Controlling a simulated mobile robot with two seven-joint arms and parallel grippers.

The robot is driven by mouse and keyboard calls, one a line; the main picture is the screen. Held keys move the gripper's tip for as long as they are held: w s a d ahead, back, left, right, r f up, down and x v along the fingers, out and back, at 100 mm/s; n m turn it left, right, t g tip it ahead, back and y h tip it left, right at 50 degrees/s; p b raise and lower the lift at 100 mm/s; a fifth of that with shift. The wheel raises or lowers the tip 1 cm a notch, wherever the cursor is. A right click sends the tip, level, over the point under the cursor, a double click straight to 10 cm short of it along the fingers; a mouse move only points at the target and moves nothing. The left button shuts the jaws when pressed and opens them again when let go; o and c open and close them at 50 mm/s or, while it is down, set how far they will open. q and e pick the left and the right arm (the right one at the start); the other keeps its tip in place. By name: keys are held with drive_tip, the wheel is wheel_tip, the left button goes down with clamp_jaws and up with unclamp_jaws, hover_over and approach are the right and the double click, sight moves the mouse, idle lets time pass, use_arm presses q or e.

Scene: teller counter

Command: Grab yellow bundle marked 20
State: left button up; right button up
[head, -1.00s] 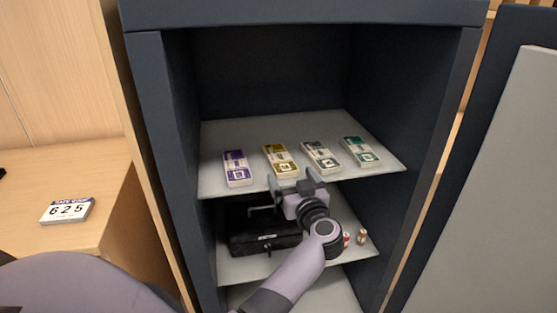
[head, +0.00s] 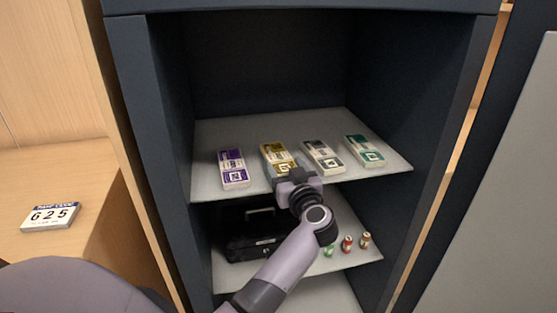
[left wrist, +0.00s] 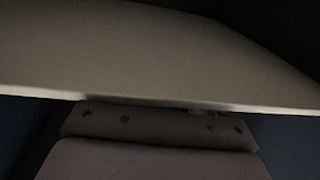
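The yellow bundle (head: 275,153) lies on the upper shelf (head: 218,133) of the dark safe, second from the left. Its number is too small to read. My left gripper (head: 296,180) is at the shelf's front edge, just in front of the yellow bundle, and covers its near end. Its fingers are hidden, so I cannot tell their opening or any contact. In the left wrist view a pale slab (left wrist: 130,55) crosses above the gripper base (left wrist: 160,127); no bundle shows there. My right gripper is not in view.
A purple bundle (head: 233,168) lies left of the yellow one; a grey bundle (head: 323,156) and a green bundle (head: 365,151) lie right. A black cash box (head: 250,240) and small rolls (head: 347,244) are on the shelf below. Safe walls close in both sides.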

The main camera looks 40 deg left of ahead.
use_arm(q)
drive_tip(key=shift+c, duration=0.6)
drive_tip(key=shift+r, duration=0.1)
